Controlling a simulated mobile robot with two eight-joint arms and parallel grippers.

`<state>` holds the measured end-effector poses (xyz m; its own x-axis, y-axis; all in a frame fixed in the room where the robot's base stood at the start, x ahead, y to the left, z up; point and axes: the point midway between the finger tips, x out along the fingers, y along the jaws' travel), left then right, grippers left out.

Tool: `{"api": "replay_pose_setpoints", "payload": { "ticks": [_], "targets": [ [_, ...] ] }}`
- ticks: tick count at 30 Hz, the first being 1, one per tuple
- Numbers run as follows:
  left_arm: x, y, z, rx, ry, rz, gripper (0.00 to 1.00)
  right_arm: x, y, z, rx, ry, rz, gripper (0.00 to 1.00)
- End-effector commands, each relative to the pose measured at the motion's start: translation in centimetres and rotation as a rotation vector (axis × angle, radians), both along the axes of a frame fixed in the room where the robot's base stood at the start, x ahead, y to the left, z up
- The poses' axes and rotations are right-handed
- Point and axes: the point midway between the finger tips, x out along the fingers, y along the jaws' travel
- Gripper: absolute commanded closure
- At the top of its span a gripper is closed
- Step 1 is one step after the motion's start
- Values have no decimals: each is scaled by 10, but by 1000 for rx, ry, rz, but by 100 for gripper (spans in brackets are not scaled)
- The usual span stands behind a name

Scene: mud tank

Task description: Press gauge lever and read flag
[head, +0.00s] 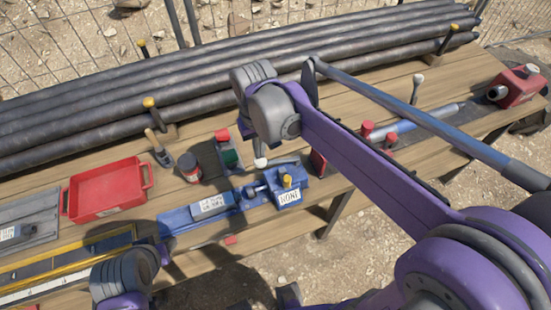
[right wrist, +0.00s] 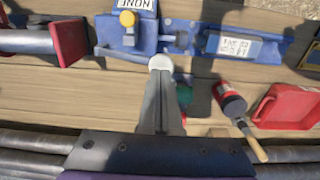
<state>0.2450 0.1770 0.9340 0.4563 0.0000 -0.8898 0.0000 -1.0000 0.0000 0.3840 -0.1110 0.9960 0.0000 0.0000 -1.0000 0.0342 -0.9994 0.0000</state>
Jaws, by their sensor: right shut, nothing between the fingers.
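The blue gauge block (head: 290,190) sits on the wooden bench, with a yellow knob (head: 287,181) and a white label on its front. The grey lever (head: 283,160) runs across behind it and ends in a white knob (head: 260,163). In the right wrist view, the closed fingers of my right gripper (right wrist: 160,72) reach this knob (right wrist: 160,62); I cannot tell whether they touch it. The lever (right wrist: 125,52) and block (right wrist: 128,30) show there too. I cannot make out a flag reading. My left forearm shows at the lower left, its gripper out of view.
A red tray (head: 105,190), a dark red-labelled can (head: 189,167) and a green-and-red item (head: 228,152) stand left of the lever. Long dark pipes (head: 200,80) lie along the back. A red-ended clamp (right wrist: 68,42) stands close beside the lever.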

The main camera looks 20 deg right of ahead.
Motion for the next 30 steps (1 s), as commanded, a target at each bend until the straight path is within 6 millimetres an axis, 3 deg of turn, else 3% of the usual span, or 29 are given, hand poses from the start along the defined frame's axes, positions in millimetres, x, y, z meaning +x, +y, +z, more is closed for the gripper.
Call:
{"api": "replay_pose_setpoints", "payload": {
  "ticks": [17, 30],
  "targets": [
    [0, 0, 0, 0, 0, 0, 50, 0, 0, 0, 0, 0, 0, 100],
    [-4, 0, -12, 0, 7, 0, 50, 0, 0, -16, 0, 1, 0, 100]
  ]
}}
